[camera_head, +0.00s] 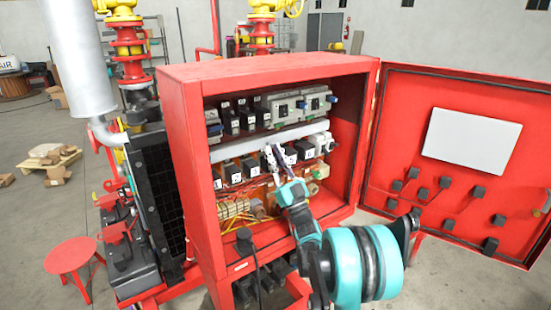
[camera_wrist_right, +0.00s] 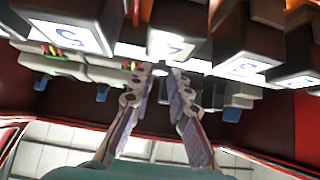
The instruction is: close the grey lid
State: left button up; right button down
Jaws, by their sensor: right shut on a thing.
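The grey lid (camera_head: 240,147) appears as a long pale strip across the red cabinet, between the upper and lower rows of devices. My right gripper (camera_head: 270,152) reaches in through the open front, with its fingertips at the strip's lower edge, near its middle. In the right wrist view the two fingers (camera_wrist_right: 161,68) come together at a pale edge behind the dark labelled blocks, shut on what looks like the lid. The fingertips and blocks hide part of the lid there. I cannot tell how far the lid stands open. My left gripper is not in view.
The cabinet (camera_head: 192,170) stands open, its red door (camera_head: 400,120) swung out to the right. Upper devices (camera_head: 288,108) sit above the strip. A red stool (camera_head: 70,255) stands at left.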

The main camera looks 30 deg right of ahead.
jog(key=shift+r, duration=0.1)
jog(key=c, duration=1.7)
grip_release()
jog(key=shift+o, duration=1.2)
jog(key=shift+w, duration=0.2)
jog(key=v, duration=1.2)
jog(key=shift+s+h, duration=0.1)
jog(key=shift+h, duration=0.2)
